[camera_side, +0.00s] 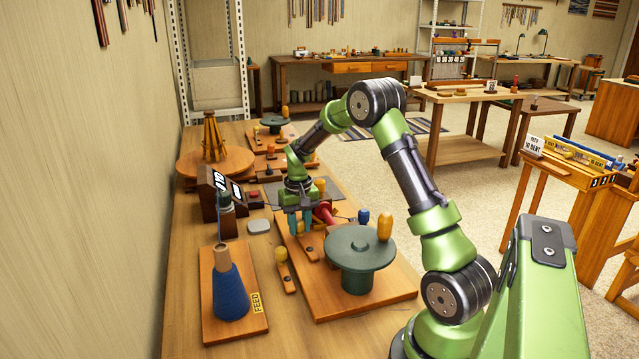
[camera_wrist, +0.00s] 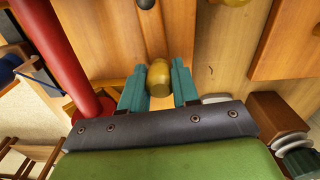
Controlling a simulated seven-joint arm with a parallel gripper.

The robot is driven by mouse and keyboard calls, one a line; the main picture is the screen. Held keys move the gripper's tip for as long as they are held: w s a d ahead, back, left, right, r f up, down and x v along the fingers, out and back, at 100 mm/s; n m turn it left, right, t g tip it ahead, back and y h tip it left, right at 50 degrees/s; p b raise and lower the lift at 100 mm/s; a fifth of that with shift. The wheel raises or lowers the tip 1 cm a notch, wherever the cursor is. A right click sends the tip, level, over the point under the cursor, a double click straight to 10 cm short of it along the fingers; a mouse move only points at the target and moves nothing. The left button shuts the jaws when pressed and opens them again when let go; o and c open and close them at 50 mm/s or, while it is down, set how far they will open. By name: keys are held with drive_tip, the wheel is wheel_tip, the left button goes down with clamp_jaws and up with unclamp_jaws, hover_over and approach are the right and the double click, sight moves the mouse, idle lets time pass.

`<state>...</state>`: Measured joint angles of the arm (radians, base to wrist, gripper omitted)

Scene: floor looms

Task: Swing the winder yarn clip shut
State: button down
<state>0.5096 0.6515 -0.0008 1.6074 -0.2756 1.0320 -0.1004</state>
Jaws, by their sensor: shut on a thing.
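My gripper (camera_side: 299,226) is low over the wooden winder base (camera_side: 355,298) in the side view. In the wrist view its teal fingers (camera_wrist: 158,86) are on both sides of an olive-yellow knob (camera_wrist: 159,76) and shut on it. The knob is at the near end of a narrow wooden bar (camera_wrist: 163,32), which I take to be the yarn clip. The bar also shows below the fingers in the side view (camera_side: 312,245). A dark pivot-like cap (camera_wrist: 146,3) is at its far end. My fingers hide the knob in the side view.
A green disc (camera_side: 345,244) with an orange handle (camera_side: 385,226) stands on the base. A red spool-like part (camera_wrist: 62,60) is close to the left of my fingers. Another yellow-knobbed lever (camera_side: 284,270) and a blue cone (camera_side: 230,290) are at the left. Bare tabletop is in front.

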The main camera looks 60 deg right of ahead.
drive_tip(key=a+n, duration=0.1)
drive_tip(key=n, duration=0.1)
drive_tip(key=w+a+n, duration=0.1)
drive_tip(key=n, duration=0.2)
drive_tip(key=shift+w+a, duration=0.2)
drive_tip(key=shift+a, duration=0.15)
drive_tip(key=shift+w+a+n, duration=0.1)
drive_tip(key=shift+a+n, duration=0.5)
drive_tip(key=shift+n, duration=0.35)
drive_tip(key=shift+a+n, duration=0.55)
drive_tip(key=shift+n, duration=0.4)
drive_tip(key=shift+a+r, duration=0.1)
drive_tip(key=c, duration=0.8)
unclamp_jaws()
wheel_tip(320, 180, up, 17)
drive_tip(key=shift+f, duration=0.1)
